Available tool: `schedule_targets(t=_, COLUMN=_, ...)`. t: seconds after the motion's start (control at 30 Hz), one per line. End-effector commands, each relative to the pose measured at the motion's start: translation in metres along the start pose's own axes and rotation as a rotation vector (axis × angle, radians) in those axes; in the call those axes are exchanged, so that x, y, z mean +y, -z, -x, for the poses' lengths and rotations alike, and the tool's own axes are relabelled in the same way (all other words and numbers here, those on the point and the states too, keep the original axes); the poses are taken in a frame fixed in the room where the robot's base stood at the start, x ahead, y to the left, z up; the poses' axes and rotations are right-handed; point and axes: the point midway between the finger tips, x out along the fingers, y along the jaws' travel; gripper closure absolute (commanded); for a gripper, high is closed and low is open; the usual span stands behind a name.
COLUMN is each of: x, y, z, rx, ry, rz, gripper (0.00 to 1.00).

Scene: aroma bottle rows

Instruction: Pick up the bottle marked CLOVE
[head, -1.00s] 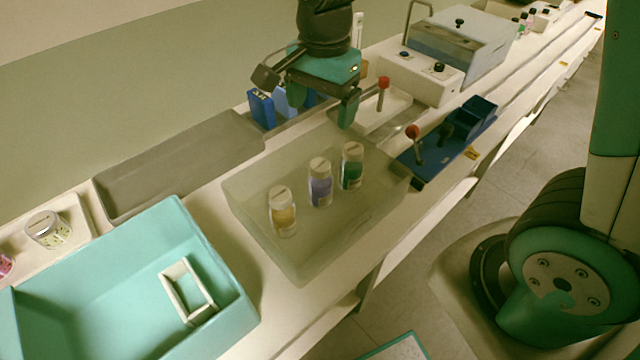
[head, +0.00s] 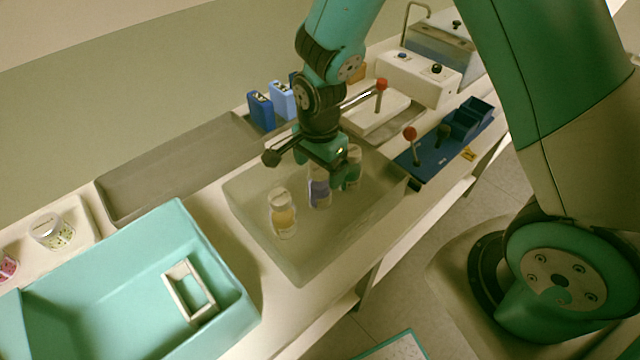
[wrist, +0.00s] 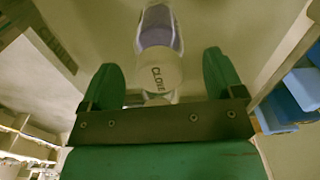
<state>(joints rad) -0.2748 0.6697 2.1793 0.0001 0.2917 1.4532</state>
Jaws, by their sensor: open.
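The bottle marked CLOVE (wrist: 158,75) shows in the wrist view with a white cap and a purple body, between and just beyond my open fingers. In the head view it is the purple-labelled bottle (head: 319,192), upright in a translucent bin (head: 252,225), its cap hidden behind my gripper. My gripper (head: 325,165) is open and empty, low over the bin at this bottle. A yellow bottle (head: 282,213) stands to its left. A green bottle (head: 353,170) stands to its right, partly hidden by my gripper.
A teal tray (head: 225,270) with a white frame (head: 188,291) is at lower left. A long grey tray (head: 170,170) lies behind the bin. Blue boxes (head: 262,111) stand behind my gripper.

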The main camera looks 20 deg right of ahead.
Motion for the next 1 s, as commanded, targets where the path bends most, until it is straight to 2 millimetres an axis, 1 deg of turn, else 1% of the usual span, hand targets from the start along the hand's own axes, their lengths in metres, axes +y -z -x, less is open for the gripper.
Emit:
schedule_targets(t=0.1, x=0.002, y=-0.002, z=-0.017, rx=-0.001, ry=-0.005, rz=0.001, gripper=0.13)
schedule_targets(t=0.23, x=0.001, y=-0.002, z=-0.032, rx=-0.001, ry=-0.004, rz=0.001, gripper=0.13)
schedule_targets(t=0.33, x=0.001, y=-0.002, z=-0.036, rx=0.000, ry=-0.001, rz=0.001, gripper=0.13)
schedule_targets(t=0.5, x=0.001, y=-0.002, z=-0.036, rx=0.000, ry=0.000, rz=0.001, gripper=0.13)
schedule_targets(t=0.53, x=0.001, y=-0.002, z=-0.036, rx=0.000, ry=0.000, rz=0.001, gripper=0.18)
schedule_targets(t=0.57, x=0.001, y=-0.002, z=-0.036, rx=0.000, ry=0.000, rz=0.001, gripper=0.24)
schedule_targets(t=0.6, x=0.001, y=-0.002, z=-0.036, rx=0.000, ry=0.000, rz=0.001, gripper=0.34)
schedule_targets(t=0.67, x=0.001, y=-0.002, z=-0.036, rx=0.000, ry=0.000, rz=0.001, gripper=0.47)
schedule_targets(t=0.7, x=0.001, y=-0.002, z=-0.036, rx=0.000, ry=0.000, rz=0.001, gripper=0.57)
schedule_targets(t=0.77, x=0.001, y=-0.002, z=-0.036, rx=0.000, ry=0.000, rz=0.001, gripper=0.70)
schedule_targets(t=0.8, x=0.000, y=-0.002, z=-0.036, rx=0.000, ry=0.000, rz=0.001, gripper=0.73)
schedule_targets(t=1.0, x=0.000, y=-0.002, z=-0.035, rx=0.000, ry=0.000, rz=0.001, gripper=0.73)
